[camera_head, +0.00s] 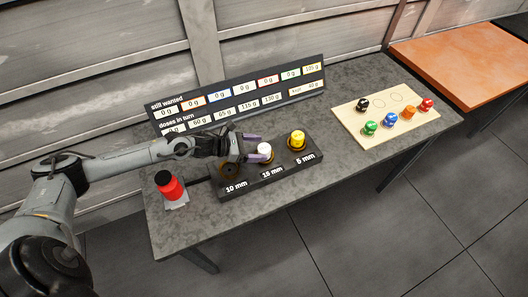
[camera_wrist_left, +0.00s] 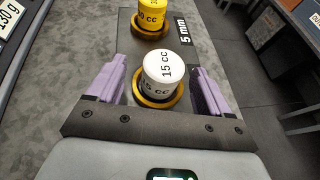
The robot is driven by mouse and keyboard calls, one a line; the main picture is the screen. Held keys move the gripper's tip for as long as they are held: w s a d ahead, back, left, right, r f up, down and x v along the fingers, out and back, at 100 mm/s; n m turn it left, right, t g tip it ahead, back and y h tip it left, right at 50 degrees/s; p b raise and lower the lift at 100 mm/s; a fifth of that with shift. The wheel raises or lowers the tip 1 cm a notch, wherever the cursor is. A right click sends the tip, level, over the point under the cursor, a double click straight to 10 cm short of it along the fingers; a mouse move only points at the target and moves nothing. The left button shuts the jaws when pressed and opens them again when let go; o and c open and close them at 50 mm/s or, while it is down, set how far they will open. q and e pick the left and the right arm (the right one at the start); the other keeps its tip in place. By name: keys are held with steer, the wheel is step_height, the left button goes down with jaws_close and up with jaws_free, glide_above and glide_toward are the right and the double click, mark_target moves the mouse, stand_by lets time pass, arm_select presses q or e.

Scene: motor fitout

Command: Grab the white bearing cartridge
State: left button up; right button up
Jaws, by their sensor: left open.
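The white bearing cartridge (camera_head: 264,149), marked "15 cc", stands upright in a brass ring at the middle seat of a black holder (camera_head: 272,180), behind the "15 mm" label. In the left wrist view the white cartridge (camera_wrist_left: 163,72) shows between the two lilac fingers. My left gripper (camera_head: 255,148) comes in from the left and is open. One finger is on each side of the cartridge, with a visible gap on both sides in the wrist view. My right gripper is in neither view.
A yellow cartridge (camera_head: 298,139) stands at the "5 mm" seat. The "10 mm" seat (camera_head: 229,171) looks empty. A red button (camera_head: 169,186) stands at left. A display board (camera_head: 240,95) stands behind. A wooden board (camera_head: 375,137) with several coloured pieces lies at right.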

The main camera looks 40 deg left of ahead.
mark_target(268, 149)
arm_select(q)
steer(key=shift+d+x, duration=0.2)
steer(key=shift+x, duration=2.1)
steer(key=shift+s, duration=0.1)
steer(key=shift+r, duration=0.15)
steer(key=c, duration=1.4)
